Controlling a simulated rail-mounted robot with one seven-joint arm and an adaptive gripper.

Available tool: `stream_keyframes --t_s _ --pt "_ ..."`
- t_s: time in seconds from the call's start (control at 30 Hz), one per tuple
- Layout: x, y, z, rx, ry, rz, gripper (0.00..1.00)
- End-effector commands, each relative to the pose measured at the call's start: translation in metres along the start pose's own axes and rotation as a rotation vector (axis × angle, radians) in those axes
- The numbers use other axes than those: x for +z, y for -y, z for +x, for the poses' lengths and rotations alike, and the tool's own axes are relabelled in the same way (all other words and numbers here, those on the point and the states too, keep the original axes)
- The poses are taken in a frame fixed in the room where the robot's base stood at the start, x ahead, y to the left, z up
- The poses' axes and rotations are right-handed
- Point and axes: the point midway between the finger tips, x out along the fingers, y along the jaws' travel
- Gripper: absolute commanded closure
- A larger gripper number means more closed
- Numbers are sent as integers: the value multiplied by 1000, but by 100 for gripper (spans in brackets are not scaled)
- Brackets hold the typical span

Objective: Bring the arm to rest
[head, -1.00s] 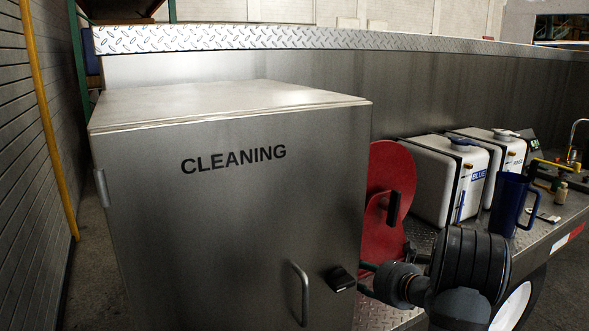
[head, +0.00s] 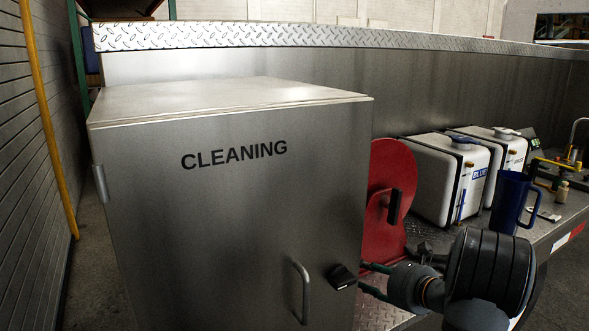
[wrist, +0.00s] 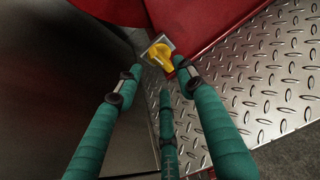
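My gripper (head: 368,278) is beside the right edge of the grey cabinet marked CLEANING (head: 235,190), below the red reel (head: 392,170). In the wrist view my gripper (wrist: 160,82) has its green fingers spread apart with nothing held between them. A yellow knob on a small grey plate (wrist: 160,54) shows beyond the fingertips, next to the red surface; I cannot tell how far off it is. The cabinet door is shut, with a bar handle (head: 301,291) and a black latch (head: 342,277) close to my fingers.
White containers (head: 438,180) and a blue pitcher (head: 508,203) stand on the metal deck to the right of the reel. Tread plate (wrist: 262,85) lies below my gripper. A slatted wall (head: 30,170) with a yellow pipe is at the left.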

Motion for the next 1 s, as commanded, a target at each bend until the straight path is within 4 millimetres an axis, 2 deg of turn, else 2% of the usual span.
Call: stream_keyframes --t_s 0.2,0.27,0.47,1.0 --pt "-1 -1 49 3 -1 1 61" --pt "7 3 46 14 -2 46 61" --pt "8 5 44 92 -2 233 61" --pt "0 11 47 331 0 808 61"
